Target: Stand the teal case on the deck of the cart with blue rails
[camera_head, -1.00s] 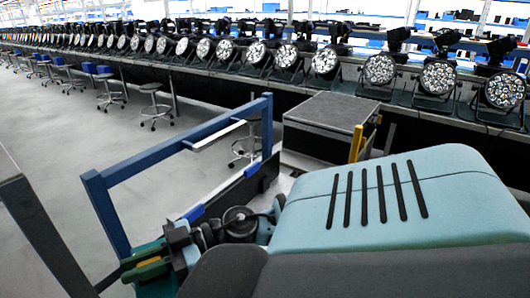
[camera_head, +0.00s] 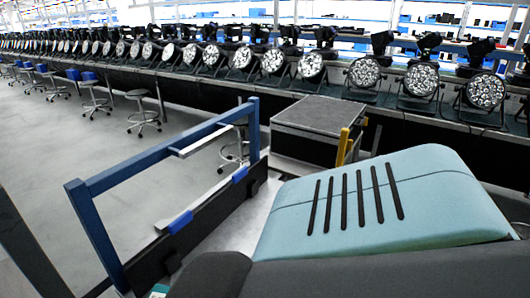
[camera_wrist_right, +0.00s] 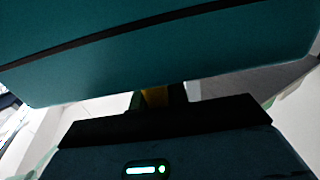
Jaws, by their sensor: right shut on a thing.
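The teal case (camera_head: 440,190), with a row of black ribs, fills the lower right of the head view. In the right wrist view the case (camera_wrist_right: 150,75) spans the top, with a dark seam across it. My right gripper (camera_wrist_right: 157,98) is shut on the case at its near edge; my own arm hides the grip in the head view. The cart with blue rails (camera_head: 160,146) is left of the case, and part of its grey deck (camera_head: 235,228) shows. The case covers the rest of the deck, and I cannot tell whether they touch. My left gripper is out of view.
A long bench (camera_head: 395,104) with rows of stage lights runs behind. Stools (camera_head: 142,112) stand on the floor at left.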

